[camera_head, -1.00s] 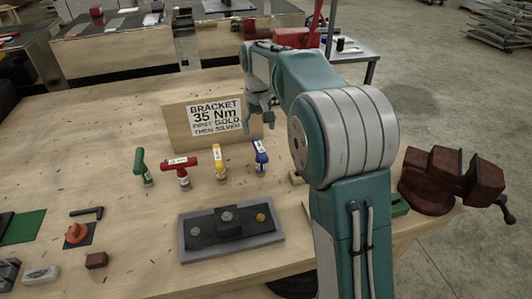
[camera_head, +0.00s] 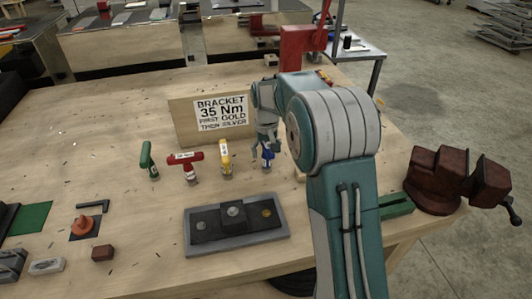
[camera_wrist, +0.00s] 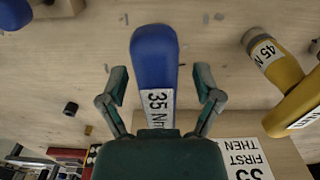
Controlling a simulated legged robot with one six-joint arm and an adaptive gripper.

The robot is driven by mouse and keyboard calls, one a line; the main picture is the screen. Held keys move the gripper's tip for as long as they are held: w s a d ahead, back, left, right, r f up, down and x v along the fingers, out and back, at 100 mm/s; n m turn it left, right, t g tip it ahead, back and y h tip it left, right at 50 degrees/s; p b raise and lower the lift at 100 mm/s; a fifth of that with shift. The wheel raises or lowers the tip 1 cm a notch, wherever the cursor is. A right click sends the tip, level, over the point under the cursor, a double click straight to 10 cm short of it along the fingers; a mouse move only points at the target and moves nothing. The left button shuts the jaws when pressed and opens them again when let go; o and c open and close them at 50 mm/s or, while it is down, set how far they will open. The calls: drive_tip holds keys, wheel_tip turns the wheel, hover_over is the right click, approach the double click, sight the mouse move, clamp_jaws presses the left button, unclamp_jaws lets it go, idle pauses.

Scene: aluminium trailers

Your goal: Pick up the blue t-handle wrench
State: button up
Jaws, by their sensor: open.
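The blue t-handle wrench (camera_head: 268,153) stands on the wooden table, the rightmost in a row of wrenches. In the wrist view its blue handle (camera_wrist: 155,58) carries a white "35 Nm" label and lies between the two fingers. My gripper (camera_wrist: 160,84) is open, with one finger on each side of the handle and a visible gap on both sides. In the head view my gripper (camera_head: 267,138) is directly over the blue wrench and hides its upper part.
A yellow wrench (camera_head: 225,157), labelled "45 Nm" in the wrist view, stands close to the left. Red (camera_head: 186,164) and green (camera_head: 148,158) wrenches are farther left. A sign board (camera_head: 190,122) stands behind. A bracket plate (camera_head: 236,241) lies in front; a red vise (camera_head: 440,180) is at right.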

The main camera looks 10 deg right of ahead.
drive_tip(key=shift+a+f, duration=0.1)
drive_tip(key=shift+a, duration=0.05)
drive_tip(key=shift+d, duration=0.2)
clamp_jaws()
drive_tip(key=shift+r, duration=0.35)
wheel_tip(320, 180, up, 2)
drive_tip(key=shift+a+r, duration=0.1)
drive_tip(key=shift+r, duration=0.05)
drive_tip(key=s+a+r, duration=0.5)
drive_tip(key=s+r, duration=0.5)
drive_tip(key=s, duration=0.3)
